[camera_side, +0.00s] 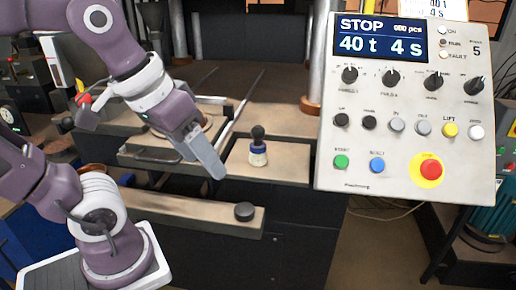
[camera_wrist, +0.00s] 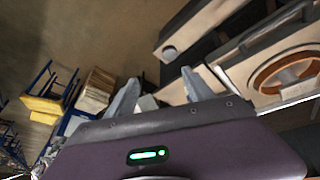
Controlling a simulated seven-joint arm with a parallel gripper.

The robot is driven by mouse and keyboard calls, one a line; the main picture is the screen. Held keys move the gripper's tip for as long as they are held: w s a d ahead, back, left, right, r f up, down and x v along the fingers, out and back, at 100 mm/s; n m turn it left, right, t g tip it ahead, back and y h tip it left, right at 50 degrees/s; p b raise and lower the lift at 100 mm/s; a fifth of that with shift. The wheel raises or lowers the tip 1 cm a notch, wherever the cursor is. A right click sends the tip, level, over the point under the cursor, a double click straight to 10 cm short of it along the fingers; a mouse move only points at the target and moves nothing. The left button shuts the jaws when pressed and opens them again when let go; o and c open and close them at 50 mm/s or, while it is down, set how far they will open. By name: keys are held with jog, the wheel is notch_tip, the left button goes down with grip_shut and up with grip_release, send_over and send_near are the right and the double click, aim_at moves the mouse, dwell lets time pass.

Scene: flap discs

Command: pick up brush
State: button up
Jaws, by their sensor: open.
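A small upright object (camera_side: 258,152) stands on the tan ledge right of my gripper in the side view. It has a dark knobbed top and a pale body with a blue band, and looks like the brush, though its bristles cannot be made out. My gripper (camera_side: 207,158) hangs to its left, tilted down, above the front of the press and apart from the object. In the wrist view my gripper (camera_wrist: 163,90) shows two grey fingers spread apart with nothing held between them. I cannot make out the brush in the wrist view.
A control panel (camera_side: 405,110) stands large at the right. A brown ring (camera_wrist: 285,72) lies in a pale frame in the wrist view. Open floor (camera_wrist: 110,30) shows at upper left there.

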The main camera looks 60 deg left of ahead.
jog(key=w+a+r+n+g, duration=0.2)
jog(key=w+a+n+g, duration=0.15)
jog(key=w+n, duration=0.55)
jog(key=n+g, duration=0.2)
jog(key=n, duration=0.5)
send_over(258, 141)
jog(key=a, duration=0.1)
notch_tip(258, 141, down, 4)
jog(key=shift+a+r+t, duration=0.1)
jog(key=shift+r+t, duration=0.05)
jog(key=shift+t, duration=0.1)
jog(key=f, duration=0.7)
jog(key=shift+w, duration=0.35)
jog(key=shift+r, duration=0.1)
grip_shut()
